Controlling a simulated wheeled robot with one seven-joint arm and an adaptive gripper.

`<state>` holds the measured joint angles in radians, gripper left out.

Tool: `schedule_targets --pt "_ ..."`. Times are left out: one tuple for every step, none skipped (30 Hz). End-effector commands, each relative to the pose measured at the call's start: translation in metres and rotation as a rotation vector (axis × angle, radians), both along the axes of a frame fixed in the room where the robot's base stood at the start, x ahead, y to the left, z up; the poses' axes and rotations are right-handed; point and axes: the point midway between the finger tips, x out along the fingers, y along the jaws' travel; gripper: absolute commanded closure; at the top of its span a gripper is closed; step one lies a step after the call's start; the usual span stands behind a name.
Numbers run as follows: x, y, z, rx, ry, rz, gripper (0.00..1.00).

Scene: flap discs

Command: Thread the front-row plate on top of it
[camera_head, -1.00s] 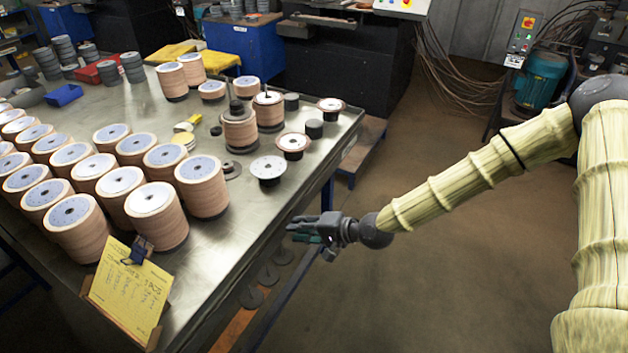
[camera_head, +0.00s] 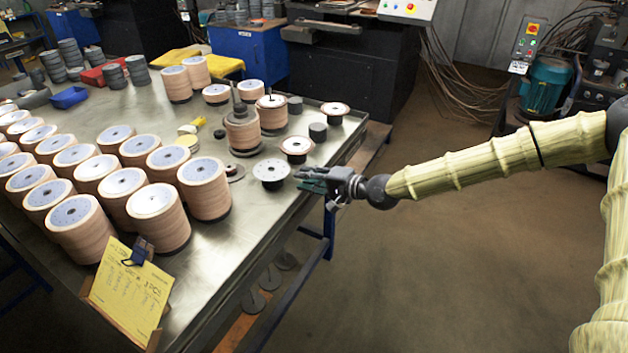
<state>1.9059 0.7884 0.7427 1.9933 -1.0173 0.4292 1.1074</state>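A grey plate (camera_head: 271,168) with small holes lies on a short black stand near the table's right edge. It is the nearest of a few single plates there. Behind it are a brown-rimmed plate (camera_head: 297,144) and another brown-rimmed plate (camera_head: 335,107), each on a dark stand. A stack of discs with an upright post (camera_head: 240,110) stands on a dark base to the left; a second stack with a thin post (camera_head: 270,100) is behind it. My gripper (camera_head: 303,180) is just right of the grey plate, fingers pointing left, apparently open and empty. Whether it touches the plate is unclear.
Rows of tall disc stacks (camera_head: 150,200) fill the table's left side. A yellow note (camera_head: 130,290) on a clipboard stands at the front edge. Bare tabletop (camera_head: 245,225) lies in front of the grey plate.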

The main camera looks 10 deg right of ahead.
Motion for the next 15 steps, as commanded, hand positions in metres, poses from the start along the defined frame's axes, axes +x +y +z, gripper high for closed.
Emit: schedule_targets --pt "0.003 0.003 -0.002 -0.001 -0.001 0.000 0.77" --pt "0.004 0.004 -0.002 -0.001 -0.001 0.000 0.77" --pt "0.006 0.007 -0.003 -0.002 -0.001 0.000 0.77" --pt "0.007 0.009 -0.003 -0.002 -0.001 0.001 0.77" --pt "0.009 0.011 -0.004 -0.001 -0.001 0.001 0.77" --pt "0.010 0.013 -0.004 -0.001 -0.001 0.001 0.77" --pt "0.012 0.014 -0.005 -0.001 -0.001 0.000 0.77" --pt "0.013 0.016 -0.006 -0.001 -0.001 0.000 0.77" --pt "0.015 0.018 -0.006 -0.001 -0.001 0.000 0.77" --pt "0.017 0.020 -0.007 -0.001 -0.001 0.000 0.77" --pt "0.018 0.022 -0.007 -0.001 -0.001 0.000 0.77" --pt "0.020 0.024 -0.010 -0.001 -0.001 0.000 0.77" --pt "0.021 0.025 -0.011 -0.001 -0.001 0.000 0.77" --pt "0.023 0.027 -0.012 -0.001 -0.001 0.000 0.77" --pt "0.024 0.029 -0.013 -0.001 -0.001 0.000 0.77"
